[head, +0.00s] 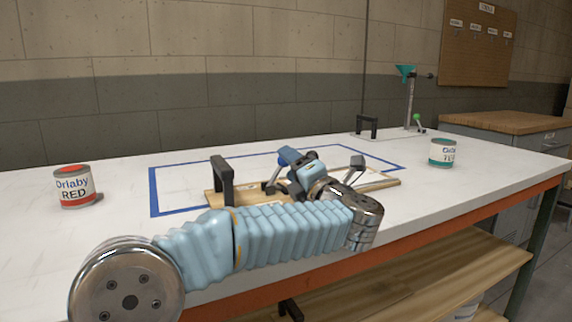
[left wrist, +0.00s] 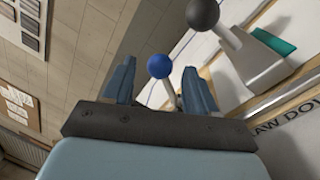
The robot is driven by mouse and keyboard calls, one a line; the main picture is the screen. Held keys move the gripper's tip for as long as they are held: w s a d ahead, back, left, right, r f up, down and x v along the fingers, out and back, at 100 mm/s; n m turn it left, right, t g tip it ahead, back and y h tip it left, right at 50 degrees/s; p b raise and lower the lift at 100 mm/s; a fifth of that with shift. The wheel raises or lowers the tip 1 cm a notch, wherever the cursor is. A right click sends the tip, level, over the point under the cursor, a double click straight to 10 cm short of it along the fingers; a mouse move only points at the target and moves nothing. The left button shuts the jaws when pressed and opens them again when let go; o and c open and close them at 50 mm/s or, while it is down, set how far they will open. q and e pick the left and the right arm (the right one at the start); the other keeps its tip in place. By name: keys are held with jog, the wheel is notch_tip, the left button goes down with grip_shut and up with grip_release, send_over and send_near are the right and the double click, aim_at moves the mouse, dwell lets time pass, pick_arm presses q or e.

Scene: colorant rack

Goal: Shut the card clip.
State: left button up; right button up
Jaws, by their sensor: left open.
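A blue ball on a thin pale rod (left wrist: 159,67) stands between the two blue fingers of my left gripper in the left wrist view. My left gripper (head: 284,170) is open, over the wooden drawdown board (head: 382,185) in the head view. A grey lever piece with a dark ball (left wrist: 203,14) shows at the upper right of the wrist view, beside a teal strip (left wrist: 274,41). In the head view, my gripper and arm hide much of the board's middle. I cannot tell how far the clip stands open, or whether a finger touches the ball.
A red-labelled can (head: 74,188) stands at the left of the white table (head: 120,235), and a teal-labelled can (head: 442,153) at the right. A black handle (head: 221,181) rises from the board's left end. A stand with a teal funnel (head: 406,73) is at the back.

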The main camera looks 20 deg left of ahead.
pick_arm(q)
jog(key=shift+v, duration=2.05)
